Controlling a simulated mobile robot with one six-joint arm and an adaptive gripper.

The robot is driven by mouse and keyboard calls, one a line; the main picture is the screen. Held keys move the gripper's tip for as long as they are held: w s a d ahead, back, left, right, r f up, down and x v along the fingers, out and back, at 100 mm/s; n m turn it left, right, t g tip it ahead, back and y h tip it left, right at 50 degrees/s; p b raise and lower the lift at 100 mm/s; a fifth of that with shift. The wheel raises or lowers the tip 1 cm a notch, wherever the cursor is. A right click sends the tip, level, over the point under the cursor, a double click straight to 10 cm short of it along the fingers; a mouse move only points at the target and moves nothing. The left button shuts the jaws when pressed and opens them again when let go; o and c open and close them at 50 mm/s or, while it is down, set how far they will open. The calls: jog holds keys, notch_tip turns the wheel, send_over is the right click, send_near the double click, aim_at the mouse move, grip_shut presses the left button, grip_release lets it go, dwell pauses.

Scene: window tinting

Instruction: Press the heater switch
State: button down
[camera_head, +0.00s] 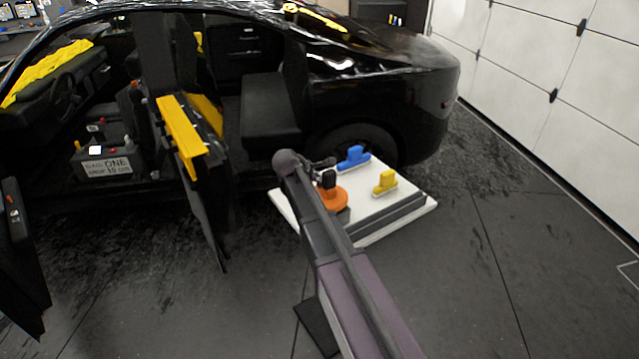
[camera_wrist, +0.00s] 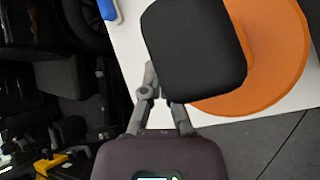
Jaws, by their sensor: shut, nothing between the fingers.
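An orange round-based device (camera_head: 332,198) with a black upright top (camera_head: 328,180) stands on a white-topped platform (camera_head: 408,207); it may be the heater. In the wrist view its orange base (camera_wrist: 285,60) and broad black top (camera_wrist: 195,50) fill the upper right. My gripper (camera_head: 326,163) is at the end of my arm, very close to the black top; I cannot tell if they touch. In the wrist view my gripper's grey fingers (camera_wrist: 163,95) reach up to the black top's lower left edge, shut and empty. No switch can be made out.
A blue tool (camera_head: 353,157) and a yellow tool (camera_head: 385,181) stand on the platform. A black car (camera_head: 400,95) is behind it. Its open door (camera_head: 205,215) with a yellow piece (camera_head: 182,135) is at the left. The floor (camera_head: 500,250) at right is clear.

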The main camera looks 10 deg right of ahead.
jog(key=shift+r+p, duration=3)
jog(key=shift+r, duration=0.05)
